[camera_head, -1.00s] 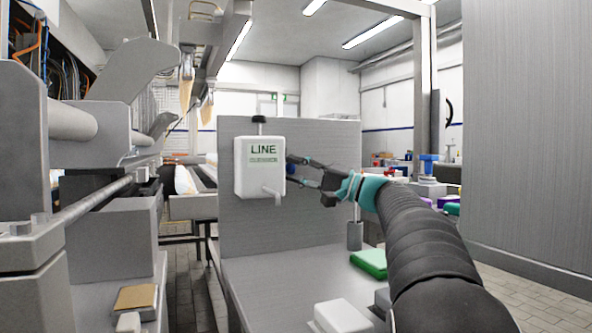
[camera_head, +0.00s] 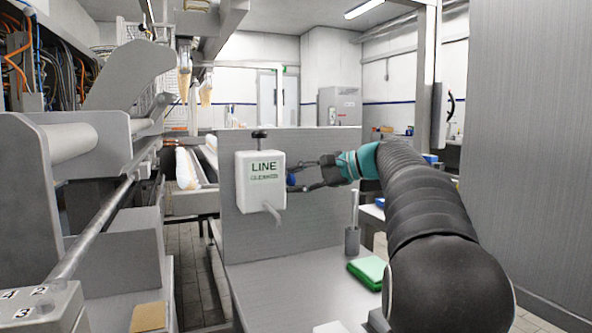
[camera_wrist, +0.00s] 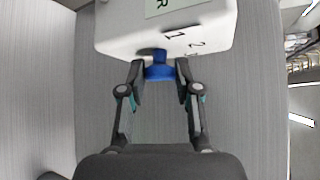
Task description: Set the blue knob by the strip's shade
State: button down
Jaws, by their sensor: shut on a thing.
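The white box (camera_head: 260,181) with green lettering, "LINE" on its first row, is on the upright grey panel (camera_head: 320,215). The blue knob (camera_head: 291,180) sticks out of the box's right side, and it also shows in the wrist view (camera_wrist: 159,69). My gripper (camera_head: 304,178) reaches in from the right and is shut on the knob, one finger on each side in the wrist view (camera_wrist: 160,75). The numbers 1 and 2 are printed on the box face beside the knob. I cannot make out a shaded strip.
A green block (camera_head: 368,270) lies on the grey bench top (camera_head: 300,285), near a small grey cup (camera_head: 352,240) with a rod in it. A short lever (camera_head: 272,212) juts from the box's lower front. Metal rollers and machinery stand close on the left.

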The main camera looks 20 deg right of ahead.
jog(key=m+g, duration=0.1)
jog(key=g, duration=0.1)
jog(key=shift+w+r+m+g+h, duration=0.1)
jog(key=shift+w+m+g+h, duration=0.05)
jog(key=shift+m+g+h, duration=0.55)
jog(key=shift+m+g, duration=0.4)
jog(key=shift+g, duration=0.6)
jog(key=c, duration=0.8)
grip_release()
jog(key=shift+r, duration=0.1)
